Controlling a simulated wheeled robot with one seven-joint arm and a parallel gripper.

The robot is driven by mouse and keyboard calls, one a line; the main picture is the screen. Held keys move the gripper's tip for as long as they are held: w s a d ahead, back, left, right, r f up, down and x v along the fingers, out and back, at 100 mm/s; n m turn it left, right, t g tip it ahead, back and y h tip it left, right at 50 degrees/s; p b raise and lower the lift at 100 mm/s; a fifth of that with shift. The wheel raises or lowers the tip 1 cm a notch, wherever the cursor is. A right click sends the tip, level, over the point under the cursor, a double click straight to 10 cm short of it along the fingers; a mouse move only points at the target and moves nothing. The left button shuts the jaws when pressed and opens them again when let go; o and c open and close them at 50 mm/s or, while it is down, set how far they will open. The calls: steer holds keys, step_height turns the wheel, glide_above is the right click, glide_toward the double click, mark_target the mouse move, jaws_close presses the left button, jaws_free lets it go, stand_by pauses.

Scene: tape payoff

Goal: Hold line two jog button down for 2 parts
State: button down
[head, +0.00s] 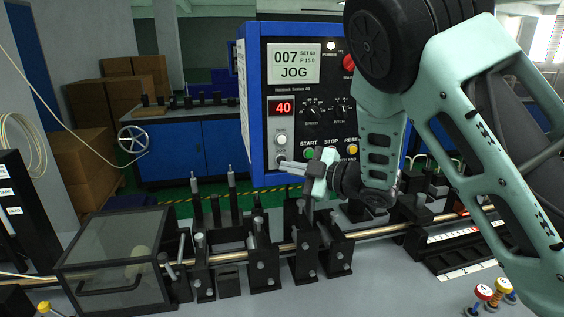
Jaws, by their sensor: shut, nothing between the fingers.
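A blue control box (254,95) carries a display (293,63) reading "007" and "JOG", with smaller set text. A red readout (285,108) shows 40. Below it is a pale round button (281,139), and a second pale button (281,158) sits lower down. My gripper (281,163) is shut and empty, its fingertips pointing left at the lower button. They overlap its lower edge in the picture; I cannot tell whether they touch or press it. No label tells me which button is the line two jog.
A green START button (309,153) and a yellow RESET button (352,150) sit just right of the fingertips. Below, black stands (258,259) hold a brass rod (228,257) across the grey bench. A clear-lidded box (113,262) is at left; numbered knobs (484,292) are at lower right.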

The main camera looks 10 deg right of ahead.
steer(key=shift+w, duration=0.15)
stand_by(0.5)
steer(key=shift+w, duration=0.25)
steer(key=shift+w+b, duration=0.3)
steer(key=shift+w, duration=0.1)
stand_by(6.7)
